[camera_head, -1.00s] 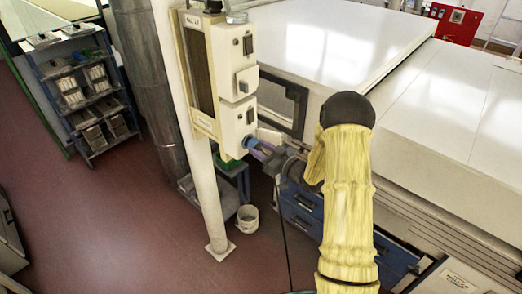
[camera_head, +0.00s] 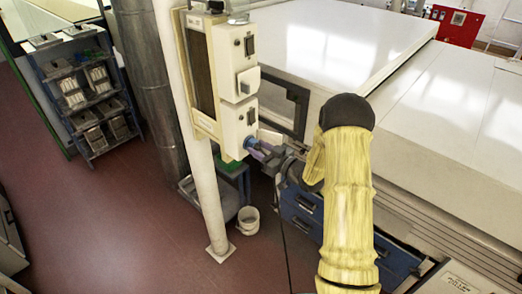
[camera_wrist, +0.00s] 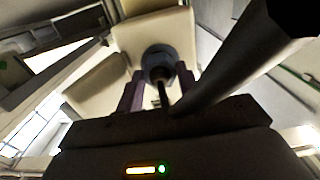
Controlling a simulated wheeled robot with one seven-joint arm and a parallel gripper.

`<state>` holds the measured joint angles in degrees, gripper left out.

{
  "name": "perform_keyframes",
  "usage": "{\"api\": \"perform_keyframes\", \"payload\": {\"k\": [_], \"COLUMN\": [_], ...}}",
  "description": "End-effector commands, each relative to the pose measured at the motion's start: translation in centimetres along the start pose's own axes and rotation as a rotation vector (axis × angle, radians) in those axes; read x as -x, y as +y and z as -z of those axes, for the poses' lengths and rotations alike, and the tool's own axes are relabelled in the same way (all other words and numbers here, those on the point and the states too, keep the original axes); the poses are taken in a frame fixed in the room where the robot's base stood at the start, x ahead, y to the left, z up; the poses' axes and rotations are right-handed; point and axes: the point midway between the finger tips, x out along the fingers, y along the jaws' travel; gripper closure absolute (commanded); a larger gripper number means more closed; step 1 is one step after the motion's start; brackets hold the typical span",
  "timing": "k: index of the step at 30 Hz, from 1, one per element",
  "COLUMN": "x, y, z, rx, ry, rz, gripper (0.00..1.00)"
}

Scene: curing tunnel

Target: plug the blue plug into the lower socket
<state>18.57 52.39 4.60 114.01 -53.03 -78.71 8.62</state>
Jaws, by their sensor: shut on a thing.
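The blue plug (camera_head: 250,143) is at the face of the lower socket box (camera_head: 238,125) on the post, near its lower right edge. My gripper (camera_head: 262,151) is shut on the plug from the right. In the wrist view the plug (camera_wrist: 158,62) shows end-on as a round blue-grey collar between the two purplish fingers (camera_wrist: 158,90), against the cream box. A dark cable hangs below the gripper in the head view. The lower socket itself is hidden behind the plug, and I cannot tell how deep the plug sits.
The upper socket box (camera_head: 236,60) with a switch is above on the same white post (camera_head: 207,195). A white tunnel housing (camera_head: 335,45) stands behind at right. Blue drawers (camera_head: 303,205) are below the arm. A white bucket (camera_head: 248,220) and a blue rack (camera_head: 90,100) stand left.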

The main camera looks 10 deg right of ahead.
Motion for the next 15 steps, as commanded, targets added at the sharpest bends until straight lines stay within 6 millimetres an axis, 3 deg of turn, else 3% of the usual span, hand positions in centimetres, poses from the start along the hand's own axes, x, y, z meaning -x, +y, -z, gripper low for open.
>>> {"api": "perform_keyframes", "payload": {"k": [3,4,7,15], "x": [-0.23,-0.20,-0.19,-0.10], "y": [-0.01,-0.01,-0.01,0.00], "z": [0.02,0.04,0.04,-0.02], "rx": [0.000,0.000,0.000,0.000], "ry": [0.001,0.001,0.001,0.000], "rz": [0.001,0.000,0.000,0.000], "gripper": [0.83,0.58,0.38,0.38]}}
